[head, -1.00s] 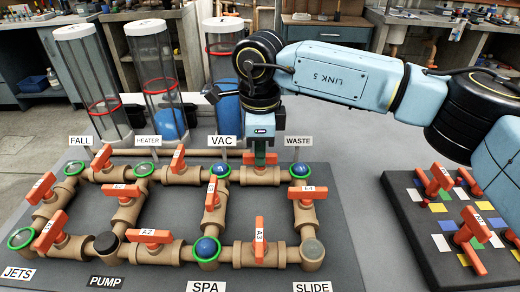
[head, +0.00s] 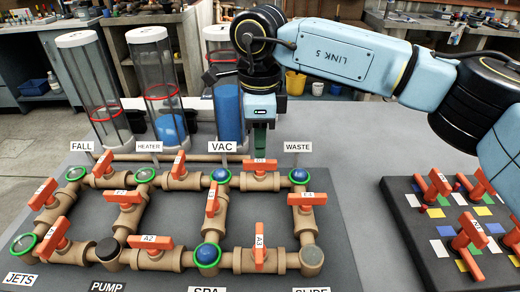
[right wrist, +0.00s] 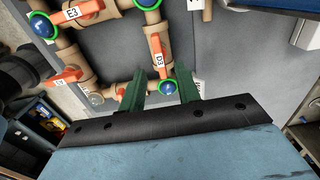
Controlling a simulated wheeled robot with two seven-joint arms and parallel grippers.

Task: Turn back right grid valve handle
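The back right grid valve handle (head: 260,164) is orange and sits on the brown pipe between the VAC and WASTE corners. It lies sideways, along its pipe. My right gripper (head: 260,142) points down just above and behind it; in the head view I cannot tell whether they touch. In the right wrist view the two green fingers (right wrist: 162,90) are spread apart, with nothing seen held between them. An orange handle (right wrist: 122,89), likely the same one, is partly hidden by the left finger there. My left gripper is not in view.
The grid board carries other orange handles (head: 212,199) close by. Another board with handles (head: 440,235) is at the right. Bare grey table lies between the boards.

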